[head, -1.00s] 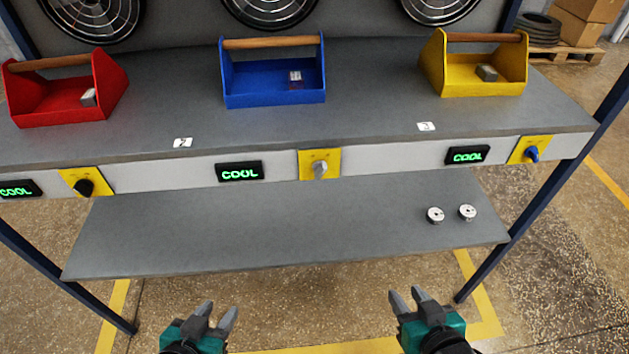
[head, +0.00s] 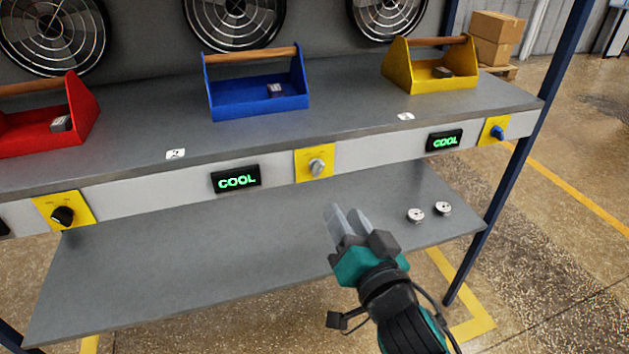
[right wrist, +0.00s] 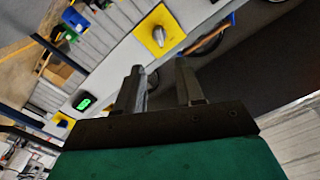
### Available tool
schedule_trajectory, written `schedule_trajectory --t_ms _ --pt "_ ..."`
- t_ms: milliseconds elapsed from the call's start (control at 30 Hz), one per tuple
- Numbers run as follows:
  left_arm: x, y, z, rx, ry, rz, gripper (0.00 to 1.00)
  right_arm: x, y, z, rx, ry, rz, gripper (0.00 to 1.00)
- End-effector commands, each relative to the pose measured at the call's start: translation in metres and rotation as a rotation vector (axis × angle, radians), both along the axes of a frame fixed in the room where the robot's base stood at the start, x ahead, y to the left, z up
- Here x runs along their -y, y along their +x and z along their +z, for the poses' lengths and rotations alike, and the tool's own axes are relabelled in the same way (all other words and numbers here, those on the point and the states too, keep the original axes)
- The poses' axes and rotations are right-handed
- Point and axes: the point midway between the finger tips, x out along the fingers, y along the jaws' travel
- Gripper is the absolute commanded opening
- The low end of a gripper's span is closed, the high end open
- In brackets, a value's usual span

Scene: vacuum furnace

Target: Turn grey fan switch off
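The grey fan switch (head: 316,167) is a knob on a yellow plate in the middle of the bench's front panel. It also shows in the right wrist view (right wrist: 159,36), beyond the fingers. My right gripper (head: 346,222) is below and slightly right of the switch, apart from it. In the right wrist view its two fingers (right wrist: 158,85) stand apart with nothing between them. My left gripper is in neither current view.
A black knob (head: 62,215) and a blue knob (head: 498,132) sit on other yellow plates. A green "COOL" display (head: 236,180) is left of the grey switch. Red (head: 40,132), blue (head: 225,104) and yellow (head: 405,78) toolboxes stand on the bench. The lower shelf (head: 180,265) holds two small discs.

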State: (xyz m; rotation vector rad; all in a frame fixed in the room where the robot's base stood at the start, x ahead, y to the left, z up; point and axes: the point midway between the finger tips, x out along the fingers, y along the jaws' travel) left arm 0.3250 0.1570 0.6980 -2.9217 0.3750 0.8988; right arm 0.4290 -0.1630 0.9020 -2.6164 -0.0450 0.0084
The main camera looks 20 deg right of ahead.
Motion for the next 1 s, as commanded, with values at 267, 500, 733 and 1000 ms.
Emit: schedule_trajectory --t_ms 267,500,733,1000 --pt "0.002 0.002 0.004 0.008 -0.008 0.005 0.43 -0.002 0.041 0.001 0.002 -0.003 0.002 0.37" --pt "0.000 0.001 -0.001 0.002 -0.008 0.014 0.43 -0.003 0.082 0.001 0.001 -0.004 0.001 0.37" --pt "-0.002 0.001 -0.003 -0.003 -0.004 0.016 0.43 -0.004 0.111 0.000 0.000 -0.003 0.001 0.37" --pt "-0.002 0.001 -0.002 -0.002 -0.002 0.012 0.43 -0.004 0.122 0.000 -0.002 -0.002 0.000 0.37"
